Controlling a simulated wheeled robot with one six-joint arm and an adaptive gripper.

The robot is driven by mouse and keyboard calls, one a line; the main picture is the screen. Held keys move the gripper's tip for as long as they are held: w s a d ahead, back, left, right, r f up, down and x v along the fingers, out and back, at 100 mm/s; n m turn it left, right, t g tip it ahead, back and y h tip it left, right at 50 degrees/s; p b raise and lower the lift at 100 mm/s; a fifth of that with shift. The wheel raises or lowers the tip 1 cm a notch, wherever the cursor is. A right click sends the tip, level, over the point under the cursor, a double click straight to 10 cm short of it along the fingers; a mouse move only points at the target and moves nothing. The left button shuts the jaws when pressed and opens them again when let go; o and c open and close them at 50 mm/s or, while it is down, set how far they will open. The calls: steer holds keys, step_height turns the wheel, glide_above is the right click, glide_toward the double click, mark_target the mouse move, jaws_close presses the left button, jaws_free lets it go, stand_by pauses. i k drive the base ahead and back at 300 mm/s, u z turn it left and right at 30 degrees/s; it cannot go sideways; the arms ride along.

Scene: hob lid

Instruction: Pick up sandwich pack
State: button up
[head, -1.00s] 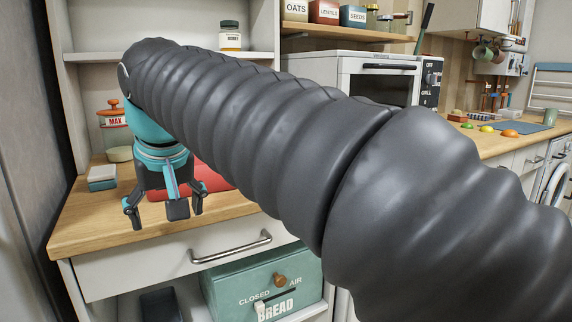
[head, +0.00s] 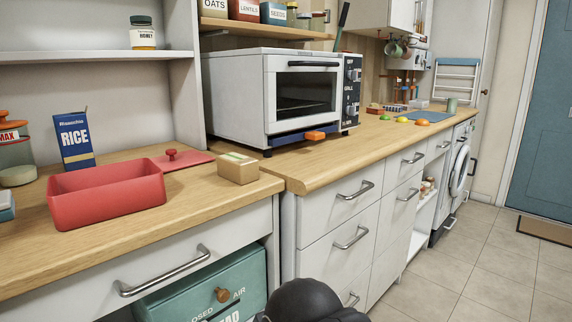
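A small tan pack with a pale band on top (head: 238,168), which looks like the sandwich pack, sits on the wooden counter near its right end. It stands to the right of an open red box (head: 108,203). A red lid with a knob (head: 183,160) lies flat behind the box and the pack. My gripper is out of view. Only a dark rounded part of my arm shows at the bottom edge, below the counters.
A blue rice box (head: 74,140) and a jar with an orange lid (head: 14,150) stand at the left. A white oven (head: 258,95) is on the right counter, with an orange-handled blue part at its front. A drawer handle (head: 165,272) sticks out below the counter.

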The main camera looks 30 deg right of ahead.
mark_target(241, 169)
steer(key=z, duration=1)
steer(key=k, duration=0.75)
steer(key=u, duration=1.45)
steer(key=i, duration=0.5)
steer(key=z, duration=0.05)
